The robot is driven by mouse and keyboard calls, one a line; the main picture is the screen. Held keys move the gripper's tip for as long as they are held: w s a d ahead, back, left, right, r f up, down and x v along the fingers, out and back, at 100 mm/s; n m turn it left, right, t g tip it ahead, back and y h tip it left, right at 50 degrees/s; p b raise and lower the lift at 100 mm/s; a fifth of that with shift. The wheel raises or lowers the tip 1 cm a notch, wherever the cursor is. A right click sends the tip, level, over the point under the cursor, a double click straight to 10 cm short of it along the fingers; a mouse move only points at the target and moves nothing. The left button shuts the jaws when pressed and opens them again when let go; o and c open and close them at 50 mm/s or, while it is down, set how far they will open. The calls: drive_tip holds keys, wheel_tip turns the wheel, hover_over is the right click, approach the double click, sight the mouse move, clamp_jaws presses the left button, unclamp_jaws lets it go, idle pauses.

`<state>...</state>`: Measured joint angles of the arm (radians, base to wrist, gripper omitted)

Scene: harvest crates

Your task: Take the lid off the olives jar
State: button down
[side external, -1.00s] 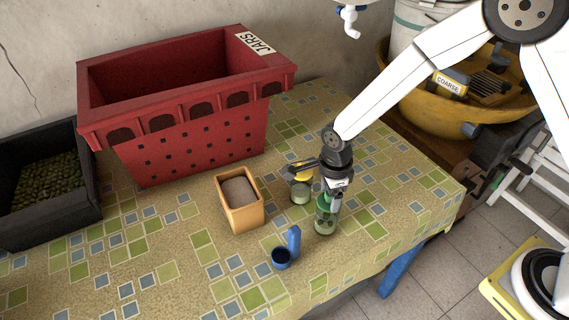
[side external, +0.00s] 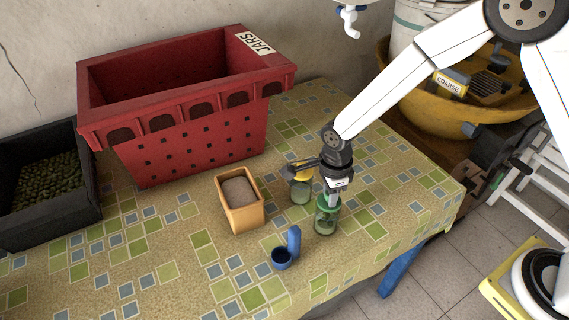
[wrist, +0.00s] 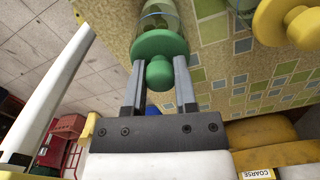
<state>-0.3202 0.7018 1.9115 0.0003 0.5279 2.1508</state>
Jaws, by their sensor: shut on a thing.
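The olives jar (side external: 325,223) is a small glass jar with green contents, standing on the table near its right front edge. Its green lid (side external: 328,204) with a round knob is at the jar's mouth. My gripper (side external: 334,197) points down at it from above. In the wrist view the two fingers (wrist: 159,80) are shut on the knob of the green lid (wrist: 160,44), one on each side. The jar's glass (wrist: 158,16) shows just beyond the lid. I cannot tell whether any gap lies between lid and jar.
A yellow-lidded jar (side external: 300,190) stands close behind, to the left. A tan box (side external: 243,213) and a blue cup-like item (side external: 282,259) are further left. A red crate (side external: 190,150) marked JARS and a dark crate (side external: 50,228) stand behind. The front left tabletop is clear.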

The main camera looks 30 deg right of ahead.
drive_tip(key=shift+r, duration=0.2)
drive_tip(key=shift+r, duration=0.95)
drive_tip(key=s+d+r, duration=0.3)
drive_tip(key=s+r, duration=0.7)
drive_tip(key=s, duration=0.3)
drive_tip(key=shift+s+d+r, duration=0.3)
